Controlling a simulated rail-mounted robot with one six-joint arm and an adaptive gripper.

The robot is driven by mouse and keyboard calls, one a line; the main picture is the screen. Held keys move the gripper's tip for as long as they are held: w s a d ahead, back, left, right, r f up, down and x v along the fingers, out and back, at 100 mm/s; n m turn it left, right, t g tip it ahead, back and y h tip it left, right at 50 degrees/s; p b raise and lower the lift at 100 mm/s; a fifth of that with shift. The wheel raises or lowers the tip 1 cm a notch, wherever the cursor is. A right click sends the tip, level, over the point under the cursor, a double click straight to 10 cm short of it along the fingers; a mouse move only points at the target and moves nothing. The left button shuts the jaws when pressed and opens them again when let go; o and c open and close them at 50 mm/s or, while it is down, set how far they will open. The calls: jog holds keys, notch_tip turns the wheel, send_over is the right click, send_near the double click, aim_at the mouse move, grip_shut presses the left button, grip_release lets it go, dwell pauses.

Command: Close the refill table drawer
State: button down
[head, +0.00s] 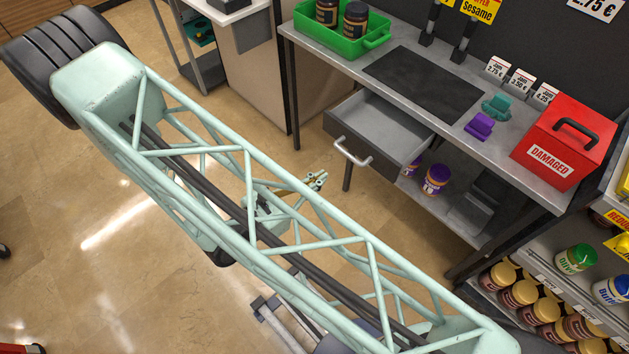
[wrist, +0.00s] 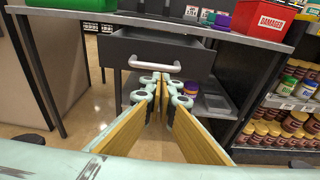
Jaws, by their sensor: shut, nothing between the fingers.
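The refill table (head: 400,85) has a dark drawer (head: 366,148) that is pulled out, its grey empty inside showing in the head view. The drawer's silver handle (head: 352,153) is on its front face. In the wrist view the drawer front (wrist: 190,50) faces me, with the handle (wrist: 155,64) across its middle. My gripper (head: 317,180) is shut and empty, in front of the drawer and apart from it in the head view. In the wrist view its fingertips (wrist: 158,79) appear just below the handle; whether they touch it cannot be told there.
A green crate (head: 345,41) with jars, a dark mat (head: 424,83), teal and purple holders and a red "DAMAGED" box (head: 565,140) stand on the tabletop. Purple-lidded jars (head: 436,180) sit on the lower shelf. Stocked shelves are at right. The floor before the drawer is clear.

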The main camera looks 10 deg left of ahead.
aim_at(349, 158)
jog(key=shift+b+x, duration=0.5)
jog(key=shift+x, duration=4.8)
jog(key=shift+w+d+f, duration=0.1)
jog(key=shift+w+d, duration=0.1)
jog(key=shift+w, duration=0.05)
